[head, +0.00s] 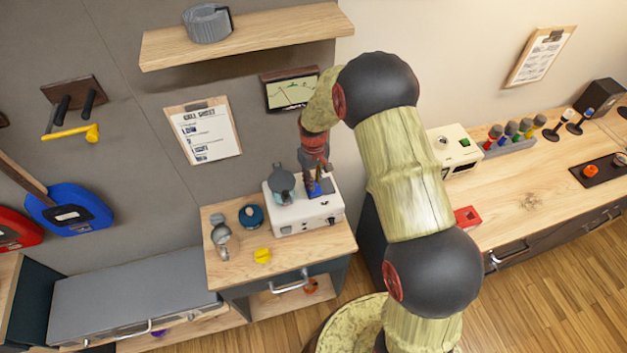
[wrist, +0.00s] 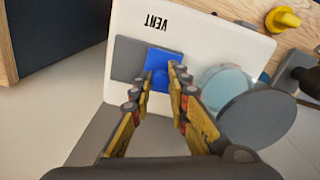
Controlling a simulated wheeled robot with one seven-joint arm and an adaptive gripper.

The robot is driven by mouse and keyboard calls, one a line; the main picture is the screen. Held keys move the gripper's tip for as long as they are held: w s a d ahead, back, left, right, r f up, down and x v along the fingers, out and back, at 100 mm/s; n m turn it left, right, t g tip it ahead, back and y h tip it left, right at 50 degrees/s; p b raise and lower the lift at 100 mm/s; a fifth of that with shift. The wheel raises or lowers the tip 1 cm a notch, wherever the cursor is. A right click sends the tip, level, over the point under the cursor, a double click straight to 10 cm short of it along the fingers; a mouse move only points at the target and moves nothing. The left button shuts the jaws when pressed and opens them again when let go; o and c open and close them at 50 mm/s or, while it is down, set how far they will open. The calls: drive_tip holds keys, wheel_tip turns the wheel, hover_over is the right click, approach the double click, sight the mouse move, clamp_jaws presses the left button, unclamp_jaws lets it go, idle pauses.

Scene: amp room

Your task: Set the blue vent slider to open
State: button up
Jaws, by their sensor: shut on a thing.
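The blue vent slider (wrist: 163,57) sits on a grey track (wrist: 128,60) on top of a white box (wrist: 222,42) marked VENT, which appears upside down in the wrist view. The slider is at the right end of the track there, with bare track to its left. My gripper (wrist: 158,82) is shut on the slider's raised blue knob, one finger on each side. In the head view the white box (head: 290,222) stands on a small wooden cabinet, with the blue slider (head: 322,188) just below my gripper (head: 314,178). No open mark is readable.
A round glass vessel (wrist: 226,84) with a grey lid (wrist: 258,118) is close beside my right finger. A blue round item (head: 251,216), a metal item (head: 222,238) and a yellow piece (head: 262,256) lie on the cabinet. A framed display (head: 290,91) hangs behind.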

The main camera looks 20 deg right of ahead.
sight(328, 185)
clamp_jaws()
drive_tip(key=d, duration=0.5)
drive_tip(key=shift+d+b, duration=0.25)
drive_tip(key=shift+b, duration=0.1)
drive_tip(key=shift+a, duration=0.15)
drive_tip(key=o, duration=0.9)
unclamp_jaws()
drive_tip(key=shift+d, duration=0.2)
wheel_tip(328, 185, up, 12)
